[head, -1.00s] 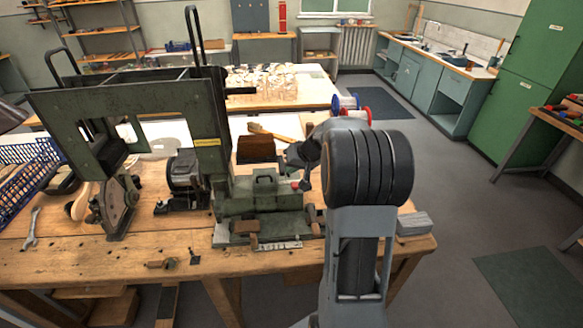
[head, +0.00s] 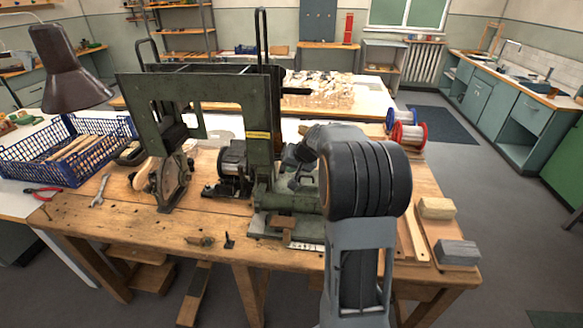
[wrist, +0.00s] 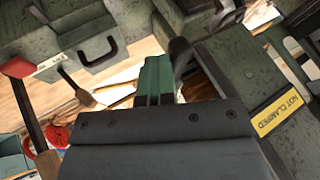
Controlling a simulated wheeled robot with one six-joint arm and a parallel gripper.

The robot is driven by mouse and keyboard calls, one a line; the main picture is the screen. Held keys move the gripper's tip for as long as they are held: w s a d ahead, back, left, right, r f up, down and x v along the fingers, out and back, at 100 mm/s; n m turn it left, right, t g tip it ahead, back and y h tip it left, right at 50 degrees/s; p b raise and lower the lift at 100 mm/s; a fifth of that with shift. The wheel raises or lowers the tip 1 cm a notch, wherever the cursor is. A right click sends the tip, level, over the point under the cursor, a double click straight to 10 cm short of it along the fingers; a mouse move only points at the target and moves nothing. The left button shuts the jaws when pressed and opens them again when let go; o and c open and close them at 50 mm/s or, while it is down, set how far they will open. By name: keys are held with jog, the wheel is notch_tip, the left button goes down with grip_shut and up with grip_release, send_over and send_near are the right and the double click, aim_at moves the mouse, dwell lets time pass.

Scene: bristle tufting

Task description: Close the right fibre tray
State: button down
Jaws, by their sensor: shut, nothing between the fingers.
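The green tufting machine (head: 262,150) stands on the wooden bench in the head view, and my arm covers its right part. In the wrist view a grey-green box-like part (wrist: 80,32) with a dark loop handle (wrist: 96,51) is at upper left. It may be the right fibre tray; I cannot tell how far out it is. My gripper (wrist: 157,62) is shut and empty, in front of the machine parts and apart from the handle in the picture. Its tips are hidden behind my arm in the head view.
A lever with a red knob (wrist: 17,67) and a frame with a yellow "NOT CLAMPED" label (wrist: 277,113) flank my gripper. Red and blue spools (head: 406,132), a wood block (head: 436,208) and a grey block (head: 457,252) are on the right. A blue crate (head: 62,158) is at left.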

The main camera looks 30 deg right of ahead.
jog(key=s+d+r+b, duration=0.2)
jog(key=s+d+r, duration=0.2)
jog(key=s+r, duration=0.4)
jog(key=shift+d+b, duration=0.35)
jog(key=shift+d, duration=0.05)
jog(key=s+a+f+n+g+h, duration=0.1)
jog(key=s+a+f+n, duration=0.2)
jog(key=s+a, duration=0.6)
jog(key=s+a+f+n+g+h, duration=0.1)
jog(key=s+a+f+n+g, duration=0.1)
jog(key=s+a+f, duration=0.4)
jog(key=s+a+n, duration=0.1)
jog(key=s+a, duration=0.2)
jog(key=a, duration=0.3)
jog(key=shift+a+g, duration=0.2)
jog(key=shift+g, duration=0.1)
